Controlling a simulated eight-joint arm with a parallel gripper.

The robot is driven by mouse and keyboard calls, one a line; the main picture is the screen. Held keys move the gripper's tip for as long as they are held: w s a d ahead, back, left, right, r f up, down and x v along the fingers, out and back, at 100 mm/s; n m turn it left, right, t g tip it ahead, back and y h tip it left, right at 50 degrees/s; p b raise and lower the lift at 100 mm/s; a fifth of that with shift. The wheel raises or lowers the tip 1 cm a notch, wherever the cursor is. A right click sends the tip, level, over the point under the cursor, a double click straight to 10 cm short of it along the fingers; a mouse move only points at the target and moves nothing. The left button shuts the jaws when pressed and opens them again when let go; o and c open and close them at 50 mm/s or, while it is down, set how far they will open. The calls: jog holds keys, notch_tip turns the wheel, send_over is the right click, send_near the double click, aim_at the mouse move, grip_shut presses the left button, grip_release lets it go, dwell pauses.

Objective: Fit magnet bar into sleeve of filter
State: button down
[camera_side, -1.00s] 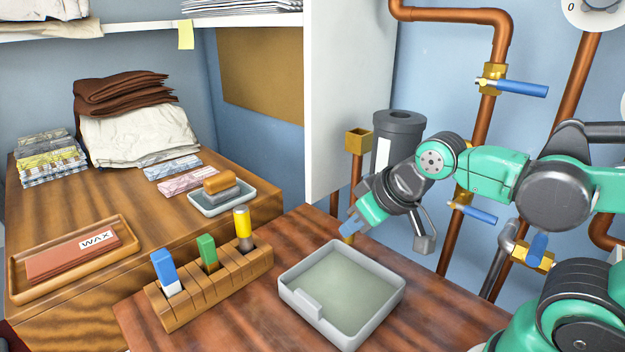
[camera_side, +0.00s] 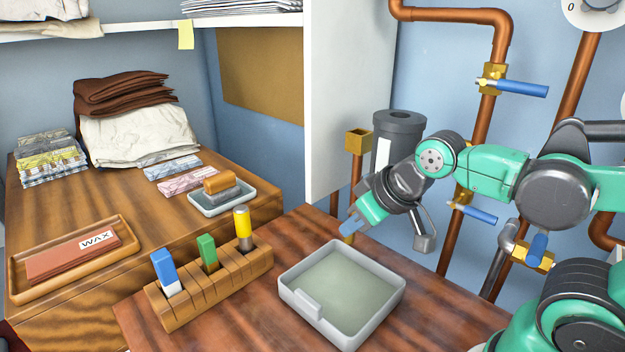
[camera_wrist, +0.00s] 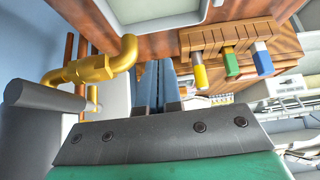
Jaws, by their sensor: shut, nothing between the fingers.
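My gripper (camera_side: 348,227) is shut and empty. It hangs in the air beyond the far edge of the shallow grey tray, and its blue fingers show together in the wrist view (camera_wrist: 158,86). A yellow-topped bar (camera_side: 243,227) with a grey round lower part stands upright in the wooden rack; it also shows in the wrist view (camera_wrist: 200,76). It looks like the magnet bar, but no label confirms this. A dark grey canister (camera_side: 399,122) behind my gripper may be the filter. A square brass socket (camera_side: 358,141) stands beside it. I cannot tell which opening is the sleeve.
The wooden rack (camera_side: 208,287) also holds a blue-and-white block (camera_side: 165,268) and a green block (camera_side: 207,251). The grey tray (camera_side: 310,306) looks empty and lies right of the rack. Copper pipes (camera_side: 447,240) with blue-handled valves run behind my arm. A brass elbow (camera_wrist: 125,53) shows near my fingers.

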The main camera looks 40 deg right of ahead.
dwell(0.3)
jog(key=shift+c, duration=2.3)
grip_release()
jog(key=n+g+y, duration=0.1)
jog(key=n, duration=0.1)
send_near(242, 208)
jog(key=s+d+f, duration=0.3)
jog(key=s, duration=0.1)
jog(key=w+a, duration=0.1)
jog(key=w, duration=0.1)
jog(key=w+a+f+n+g, duration=0.1)
jog(key=w, duration=0.2)
jog(key=w+a+f+n+g, duration=0.1)
jog(key=w, duration=0.2)
jog(key=shift+a+f+y, duration=0.15)
jog(key=shift+f+y, duration=0.1)
jog(key=shift+y, duration=0.15)
jog(key=shift+n, duration=0.3)
jog(key=shift+x, duration=2.95)
